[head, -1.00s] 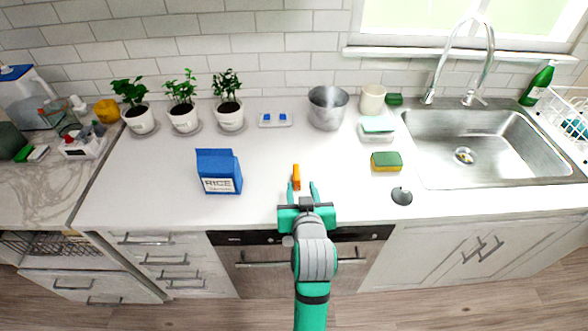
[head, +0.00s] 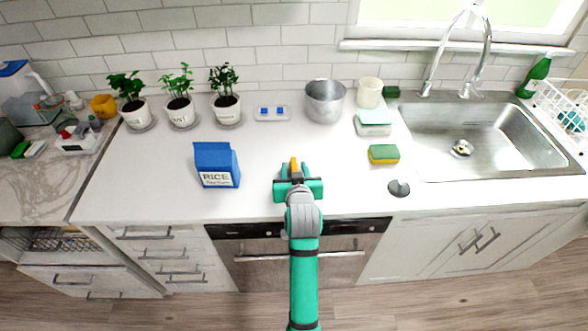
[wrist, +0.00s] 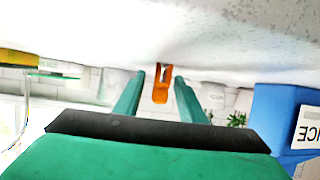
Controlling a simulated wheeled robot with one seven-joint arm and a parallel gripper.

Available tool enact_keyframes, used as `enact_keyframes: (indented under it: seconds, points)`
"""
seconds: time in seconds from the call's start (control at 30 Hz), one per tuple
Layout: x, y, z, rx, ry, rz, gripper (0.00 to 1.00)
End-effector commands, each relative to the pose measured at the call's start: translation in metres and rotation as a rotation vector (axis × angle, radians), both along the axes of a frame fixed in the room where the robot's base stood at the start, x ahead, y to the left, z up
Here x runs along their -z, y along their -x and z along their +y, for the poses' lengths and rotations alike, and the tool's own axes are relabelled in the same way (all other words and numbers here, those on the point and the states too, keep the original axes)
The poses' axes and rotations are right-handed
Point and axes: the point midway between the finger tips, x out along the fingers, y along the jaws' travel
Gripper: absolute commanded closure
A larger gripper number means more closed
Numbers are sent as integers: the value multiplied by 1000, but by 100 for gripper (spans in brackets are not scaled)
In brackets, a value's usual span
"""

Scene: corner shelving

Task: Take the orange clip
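The orange clip (head: 294,164) is on the white countertop, in front of my gripper (head: 295,171) in the head view. My gripper is open, its two green fingers reaching forward low over the counter on either side of the clip's near end. In the wrist view, which is upside down, the clip (wrist: 160,86) shows between the fingertips (wrist: 160,78), with small gaps seen on both sides. I cannot tell how deep the clip lies between the fingers. Its near part is partly hidden in the head view.
A blue rice bag (head: 216,165) stands to the left. A yellow-green sponge (head: 384,154) and a dark grey round item (head: 399,188) lie to the right. A metal pot (head: 325,101) and potted plants (head: 226,110) stand at the back. The counter around the clip is clear.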

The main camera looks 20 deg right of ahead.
Motion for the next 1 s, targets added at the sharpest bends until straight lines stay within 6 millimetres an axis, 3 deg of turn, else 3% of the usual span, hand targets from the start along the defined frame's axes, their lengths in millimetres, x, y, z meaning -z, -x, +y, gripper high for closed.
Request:
enact_keyframes:
  seconds: [0.2, 0.37, 0.77, 1.0]
  points:
    - [0, -1, 0, 0, 0, 0, 63]
    - [0, 0, -1, 1, -1, 0, 99]
    - [-2, -2, 4, -6, 0, -1, 100]
    - [-19, -2, 2, -4, 1, -4, 100]
